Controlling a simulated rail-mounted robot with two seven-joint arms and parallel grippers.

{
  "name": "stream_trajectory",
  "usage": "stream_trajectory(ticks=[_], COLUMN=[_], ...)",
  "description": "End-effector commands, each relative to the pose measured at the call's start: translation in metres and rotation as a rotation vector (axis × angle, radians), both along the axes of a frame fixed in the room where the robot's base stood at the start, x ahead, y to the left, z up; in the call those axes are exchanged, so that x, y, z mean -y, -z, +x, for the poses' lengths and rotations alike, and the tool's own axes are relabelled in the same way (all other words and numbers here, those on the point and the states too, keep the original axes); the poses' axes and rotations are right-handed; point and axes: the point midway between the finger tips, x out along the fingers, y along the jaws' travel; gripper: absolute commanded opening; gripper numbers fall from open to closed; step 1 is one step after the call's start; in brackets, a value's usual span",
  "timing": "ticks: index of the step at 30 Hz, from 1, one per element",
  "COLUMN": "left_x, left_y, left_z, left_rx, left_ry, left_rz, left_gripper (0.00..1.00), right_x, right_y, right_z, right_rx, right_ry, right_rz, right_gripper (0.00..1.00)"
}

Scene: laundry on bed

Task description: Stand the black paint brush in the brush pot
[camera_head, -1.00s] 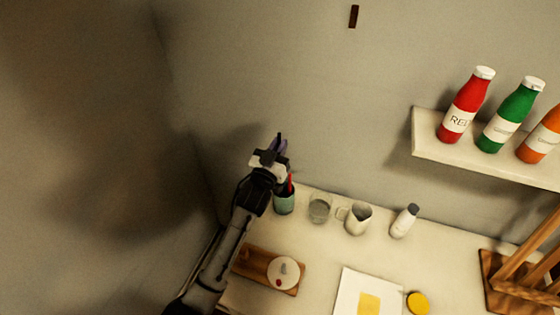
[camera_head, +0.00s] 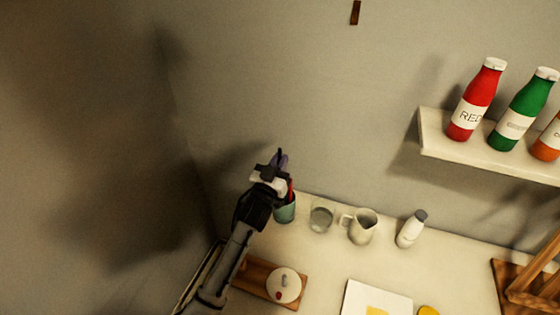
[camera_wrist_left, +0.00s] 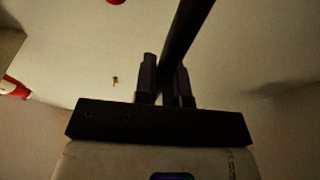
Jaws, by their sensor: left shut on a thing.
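My left gripper (camera_head: 278,163) is in the head view, above and in front of the green brush pot (camera_head: 286,214). It is shut on a long black rod, the black paint brush (camera_wrist_left: 187,28), which passes between its fingers (camera_wrist_left: 165,82) in the left wrist view and runs up out of the frame. In the head view the gripper hides most of the brush, and I cannot make out its lower end. The pot stands at the back left of the table, its rim partly covered by my gripper. A red brush (camera_head: 291,188) stands in it. My right gripper is not in view.
A glass (camera_head: 320,218), a cream jug (camera_head: 361,227) and a white bottle (camera_head: 411,231) stand right of the pot. A wooden board (camera_head: 253,275) with a round white lidded thing (camera_head: 284,285) lies in front. A shelf (camera_head: 480,148) with paint bottles is at right.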

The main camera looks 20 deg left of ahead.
Motion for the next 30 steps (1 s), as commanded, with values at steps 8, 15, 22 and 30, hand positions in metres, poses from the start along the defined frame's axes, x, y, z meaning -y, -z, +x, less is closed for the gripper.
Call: stream_trajectory(ticks=[8, 15, 22, 30], left_x=[0.0, 0.0, 0.0, 0.0], left_y=[0.024, 0.041, 0.047, 0.047], left_z=[0.0, 0.0, 0.0, 0.0], left_rx=[-0.001, 0.0, 0.0, 0.0], left_ry=[-0.001, 0.0, 0.0, -0.001], left_rz=[-0.001, 0.0, 0.0, 0.0], left_gripper=[0.0, 0.0, 0.0, 0.0], right_x=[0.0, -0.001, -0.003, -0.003], right_y=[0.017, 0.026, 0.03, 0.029], right_z=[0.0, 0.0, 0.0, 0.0], right_rx=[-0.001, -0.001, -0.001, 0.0], right_ry=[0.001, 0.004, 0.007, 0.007], right_rz=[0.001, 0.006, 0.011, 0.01], right_gripper=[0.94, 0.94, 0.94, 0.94])
